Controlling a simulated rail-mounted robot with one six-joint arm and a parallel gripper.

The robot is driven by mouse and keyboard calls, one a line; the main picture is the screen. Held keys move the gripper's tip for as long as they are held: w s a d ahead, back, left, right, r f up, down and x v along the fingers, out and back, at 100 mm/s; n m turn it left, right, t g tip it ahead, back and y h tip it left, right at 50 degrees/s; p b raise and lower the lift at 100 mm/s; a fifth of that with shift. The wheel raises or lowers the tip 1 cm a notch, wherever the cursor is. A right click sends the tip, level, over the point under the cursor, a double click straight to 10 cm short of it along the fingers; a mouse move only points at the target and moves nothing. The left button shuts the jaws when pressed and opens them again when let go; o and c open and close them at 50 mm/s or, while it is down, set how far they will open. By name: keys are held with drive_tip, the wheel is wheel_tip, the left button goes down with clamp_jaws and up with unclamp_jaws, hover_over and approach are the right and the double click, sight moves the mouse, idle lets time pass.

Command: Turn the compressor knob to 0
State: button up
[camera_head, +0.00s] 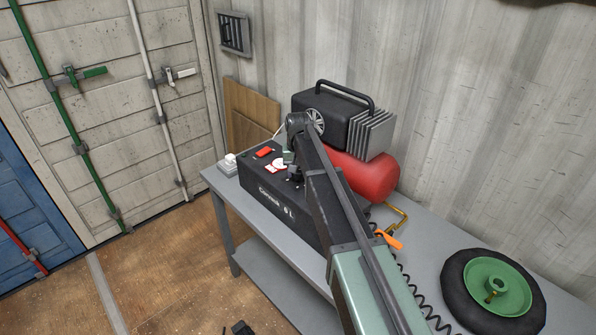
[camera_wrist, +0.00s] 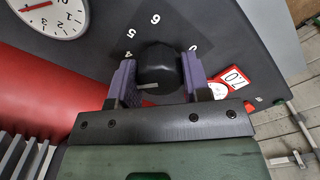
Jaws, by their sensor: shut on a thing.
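The compressor has a black control box (camera_head: 268,203), a red tank (camera_head: 372,178) and a black motor housing (camera_head: 335,118), and stands on a grey table. In the wrist view, the black round knob (camera_wrist: 158,62) sits on the dark panel, between the two purple fingers of my gripper (camera_wrist: 157,78), which is shut on it. A short white mark shows on the knob's lower-left side in that picture. Printed figures 4, 5, 6 and 0 show around it; the rest of the scale is hidden. In the head view, my gripper (camera_head: 292,168) is over the panel, partly hidden by my arm.
A white round gauge (camera_wrist: 48,12) is on the panel, with a red-and-white label (camera_wrist: 234,82) on the other side of the knob. A red switch (camera_head: 264,152) is near the panel's left end. A green-hubbed wheel (camera_head: 497,285) lies on the table's right part.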

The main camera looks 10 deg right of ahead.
drive_tip(key=n, duration=0.3)
drive_tip(key=shift+n, duration=0.4)
drive_tip(key=n, duration=0.4)
drive_tip(key=shift+n, duration=0.3)
drive_tip(key=n, duration=0.4)
drive_tip(key=shift+n, duration=0.3)
drive_tip(key=n, duration=1.3)
drive_tip(key=shift+n, duration=0.3)
drive_tip(key=n, duration=0.8)
drive_tip(key=shift+n, duration=0.4)
